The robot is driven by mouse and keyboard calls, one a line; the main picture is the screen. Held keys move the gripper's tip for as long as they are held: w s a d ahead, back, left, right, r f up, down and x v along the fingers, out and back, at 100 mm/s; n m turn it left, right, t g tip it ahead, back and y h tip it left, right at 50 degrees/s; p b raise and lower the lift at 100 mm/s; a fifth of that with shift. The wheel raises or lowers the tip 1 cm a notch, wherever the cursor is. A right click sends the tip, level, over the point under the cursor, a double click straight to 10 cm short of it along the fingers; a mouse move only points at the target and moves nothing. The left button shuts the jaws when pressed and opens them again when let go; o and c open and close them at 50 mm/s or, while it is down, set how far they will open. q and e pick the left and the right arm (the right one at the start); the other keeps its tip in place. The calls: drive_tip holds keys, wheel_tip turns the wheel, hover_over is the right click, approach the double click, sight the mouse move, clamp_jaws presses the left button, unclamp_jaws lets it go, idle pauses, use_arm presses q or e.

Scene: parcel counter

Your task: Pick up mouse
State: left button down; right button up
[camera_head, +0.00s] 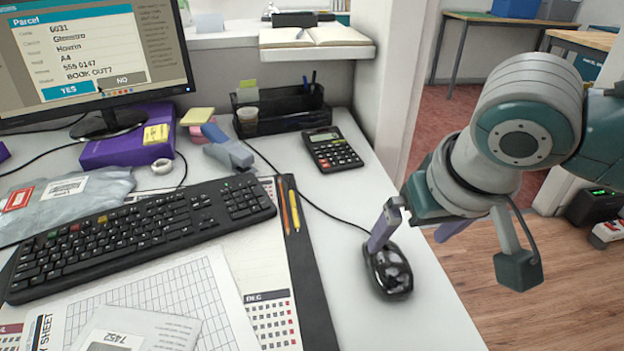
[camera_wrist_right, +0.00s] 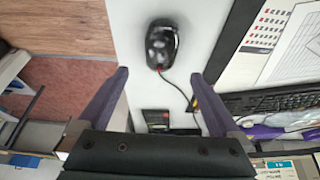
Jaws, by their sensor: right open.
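The black mouse (camera_head: 388,271) lies on the white counter near its right edge, with its cable running back past the keyboard. My right gripper (camera_head: 412,232) is open and empty, above the counter edge at the mouse's far end. One finger overlaps the mouse's far end in the head view; I cannot tell if it touches. In the right wrist view the mouse (camera_wrist_right: 161,45) shows ahead, between the lines of the two spread fingers (camera_wrist_right: 160,82) and beyond their tips. My left gripper is not in view.
A black keyboard (camera_head: 140,234), two pencils (camera_head: 289,205) and a dark desk-mat edge (camera_head: 312,290) lie left of the mouse. A calculator (camera_head: 332,148) and black organiser (camera_head: 280,108) stand behind. The counter (camera_head: 435,318) is clear around the mouse; its right edge drops to the floor.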

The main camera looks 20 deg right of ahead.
sight(391, 260)
drive_tip(key=b+x, duration=0.1)
drive_tip(key=x, duration=0.3)
drive_tip(key=shift+w+d+f+b, duration=0.1)
drive_tip(key=shift+w+f+b, duration=0.05)
drive_tip(key=shift+f+b, duration=0.15)
drive_tip(key=b+x, duration=0.1)
drive_tip(key=x, duration=0.1)
drive_tip(key=b+x, duration=0.1)
drive_tip(key=x, duration=0.2)
drive_tip(key=shift+f+b, duration=0.1)
drive_tip(key=shift+b, duration=0.2)
drive_tip(key=shift+c, duration=0.2)
drive_tip(key=c, duration=1.4)
wheel_tip(391, 260, up, 19)
drive_tip(key=p, duration=0.7)
drive_tip(key=shift+c, duration=0.2)
drive_tip(key=f+b, duration=0.3)
drive_tip(key=f, duration=0.5)
drive_tip(key=f+b, duration=0.3)
drive_tip(key=f, duration=0.5)
drive_tip(key=shift+s, duration=0.2)
drive_tip(key=shift+f+b, duration=1.25)
drive_tip(key=shift+b, duration=0.25)
